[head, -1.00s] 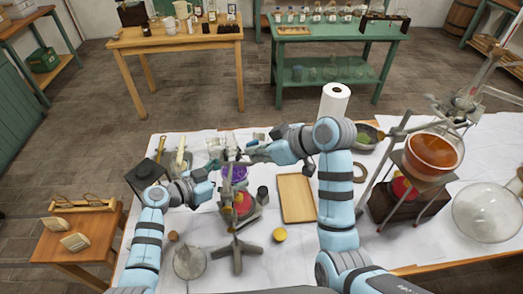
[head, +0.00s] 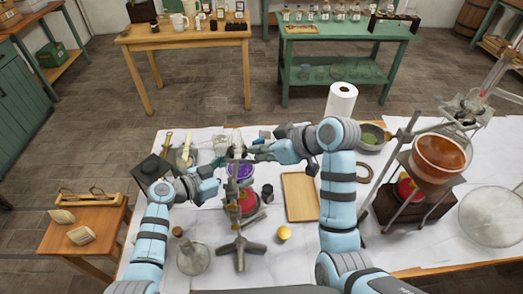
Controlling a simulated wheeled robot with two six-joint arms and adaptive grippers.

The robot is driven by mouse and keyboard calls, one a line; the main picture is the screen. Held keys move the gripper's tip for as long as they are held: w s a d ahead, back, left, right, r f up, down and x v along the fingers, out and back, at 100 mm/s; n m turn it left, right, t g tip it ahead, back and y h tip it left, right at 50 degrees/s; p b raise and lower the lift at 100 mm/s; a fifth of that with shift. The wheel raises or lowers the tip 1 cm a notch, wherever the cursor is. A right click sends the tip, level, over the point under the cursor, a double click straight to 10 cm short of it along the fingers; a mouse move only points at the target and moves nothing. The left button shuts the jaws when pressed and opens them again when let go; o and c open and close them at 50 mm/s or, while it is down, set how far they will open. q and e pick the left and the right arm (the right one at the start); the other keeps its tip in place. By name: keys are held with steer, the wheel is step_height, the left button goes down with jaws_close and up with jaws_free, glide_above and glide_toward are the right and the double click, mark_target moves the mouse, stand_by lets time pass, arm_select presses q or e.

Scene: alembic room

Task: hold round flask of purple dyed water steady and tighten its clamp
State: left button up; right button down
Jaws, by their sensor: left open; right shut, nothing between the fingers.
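The round flask of purple dyed water (head: 243,172) sits upright in the middle of the white-covered table, above a red-topped heater (head: 246,202). A metal stand (head: 240,252) with a splayed foot rises in front of it and partly hides it. The clamp (head: 240,160) is small here and lies near the flask's neck, close to my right gripper. My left gripper (head: 218,182) is open, just left of the flask, with a small gap to it as far as I can tell. My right gripper (head: 256,152) is shut and empty beside the stand's upper part; contact with the clamp is unclear.
A wooden board (head: 300,197) lies right of the flask. A yellow knob-like ball (head: 284,233) and a glass funnel (head: 194,258) lie near the front. A paper roll (head: 340,101) stands at the back.

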steer(key=shift+w, duration=0.1)
arm_select(q)
steer(key=shift+s, duration=0.15)
steer(key=shift+s+r, duration=0.15)
steer(key=shift+w+f, duration=0.25)
steer(key=shift+w, duration=0.25)
steer(key=shift+s+d+r, duration=0.1)
steer(key=shift+s+r, duration=0.05)
steer(key=shift+s, duration=0.2)
arm_select(e)
steer(key=v, duration=1.2)
steer(key=shift+d, duration=0.25)
arm_select(q)
steer(key=shift+w, duration=0.2)
arm_select(e)
steer(key=shift+w+a, duration=0.1)
steer(key=shift+w, duration=0.25)
